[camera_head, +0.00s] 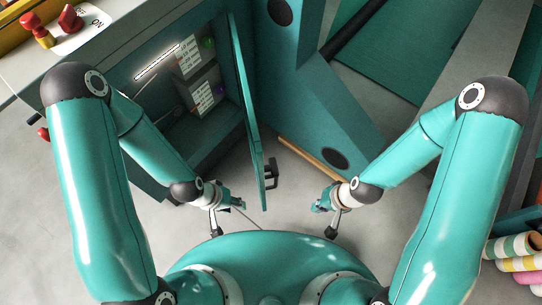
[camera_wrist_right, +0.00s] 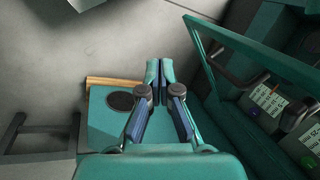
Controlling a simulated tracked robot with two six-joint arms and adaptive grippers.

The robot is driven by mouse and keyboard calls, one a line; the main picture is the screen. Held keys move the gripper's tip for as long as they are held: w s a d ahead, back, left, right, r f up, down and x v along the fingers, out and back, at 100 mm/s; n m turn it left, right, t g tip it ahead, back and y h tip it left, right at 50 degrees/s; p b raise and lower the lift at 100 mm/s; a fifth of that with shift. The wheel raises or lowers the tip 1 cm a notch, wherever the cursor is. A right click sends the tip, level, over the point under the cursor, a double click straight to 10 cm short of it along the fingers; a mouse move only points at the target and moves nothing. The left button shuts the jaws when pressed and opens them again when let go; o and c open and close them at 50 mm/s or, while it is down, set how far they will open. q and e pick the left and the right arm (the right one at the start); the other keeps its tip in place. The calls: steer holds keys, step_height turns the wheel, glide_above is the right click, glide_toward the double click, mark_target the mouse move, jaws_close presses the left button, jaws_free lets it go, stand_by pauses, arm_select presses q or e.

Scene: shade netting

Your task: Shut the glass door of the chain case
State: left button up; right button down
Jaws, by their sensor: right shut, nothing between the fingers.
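The chain case (camera_head: 150,110) stands at the left in the head view, its dark inside exposed, with white labels on its contents. Its teal-framed glass door (camera_head: 250,120) stands open, seen nearly edge-on, with a black handle (camera_head: 271,173) on its right side. In the right wrist view the door frame (camera_wrist_right: 250,55) slants across the upper right. My left gripper (camera_head: 228,199) is left of the door, on the case's side; its jaws are too small to read. My right gripper (camera_head: 321,206) is shut and empty, right of the handle and apart from it; its fingers show in the wrist view (camera_wrist_right: 158,72).
A teal machine part with dark round spots (camera_head: 315,90) stands right of the door, with a wooden bar (camera_head: 312,161) at its foot. Colored rolls (camera_head: 518,262) lie at the far right. Grey floor (camera_head: 290,200) is clear between the door and my right gripper.

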steer(key=w+r+m+b, duration=0.1)
steer(key=w+m, duration=0.2)
steer(key=w, duration=0.1)
steer(key=m+g+y+b, duration=0.3)
steer(key=m+y, duration=0.2)
steer(key=m, duration=0.4)
glide_toward(271, 166)
steer(key=a, duration=0.1)
steer(key=s+a+f+b, duration=0.1)
steer(key=a, duration=0.3)
steer(key=shift+s+a+f, duration=0.1)
steer(key=shift+s+f, duration=0.1)
steer(key=shift+s, duration=0.15)
steer(key=shift+s+a, duration=0.15)
steer(key=shift+a, duration=0.6)
steer(key=shift+a+b, duration=0.1)
steer(key=shift+b, duration=0.2)
